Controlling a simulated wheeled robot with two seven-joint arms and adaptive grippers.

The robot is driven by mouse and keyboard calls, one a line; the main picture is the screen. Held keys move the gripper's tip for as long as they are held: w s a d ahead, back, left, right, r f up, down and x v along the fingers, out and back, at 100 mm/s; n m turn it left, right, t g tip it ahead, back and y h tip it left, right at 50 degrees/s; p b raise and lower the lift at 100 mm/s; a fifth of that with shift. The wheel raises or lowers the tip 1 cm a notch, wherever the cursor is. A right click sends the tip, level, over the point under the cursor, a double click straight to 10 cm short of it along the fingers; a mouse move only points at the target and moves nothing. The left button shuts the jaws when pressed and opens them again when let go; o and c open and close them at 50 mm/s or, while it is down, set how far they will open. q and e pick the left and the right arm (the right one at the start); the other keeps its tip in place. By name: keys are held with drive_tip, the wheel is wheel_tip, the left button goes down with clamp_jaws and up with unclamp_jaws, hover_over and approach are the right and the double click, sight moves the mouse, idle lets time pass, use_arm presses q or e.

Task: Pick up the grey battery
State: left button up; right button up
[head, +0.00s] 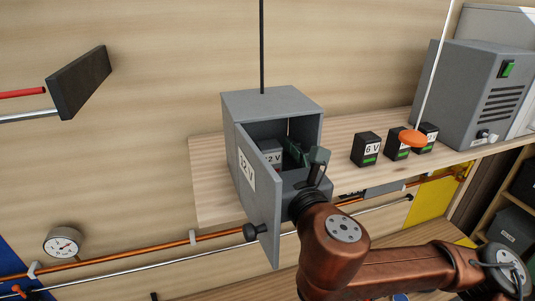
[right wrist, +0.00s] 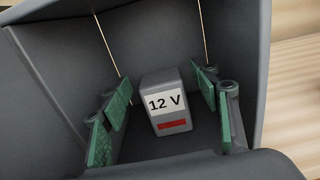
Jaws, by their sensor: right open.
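The grey battery (right wrist: 167,101) stands upright inside a grey box, with a white "12 V" label and a red bar on its front. In the head view the battery (head: 270,154) shows partly behind my right gripper (head: 300,153). That gripper reaches into the box from the front right. In the right wrist view the open green-padded fingers of the right gripper (right wrist: 165,113) stand to either side of the battery, with a gap on each side. The box (head: 270,104) has its door (head: 256,205), labelled "12 V", swung open toward the front left. My left gripper is not in view.
The box stands on a wooden shelf (head: 212,190). To its right are small black batteries, one marked "6 V" (head: 366,150), and an orange disc (head: 412,138) on a rod. A larger grey unit (head: 470,90) stands farther right. Pipes and a gauge (head: 63,242) are at lower left.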

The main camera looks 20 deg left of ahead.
drive_tip(key=c, duration=1.5)
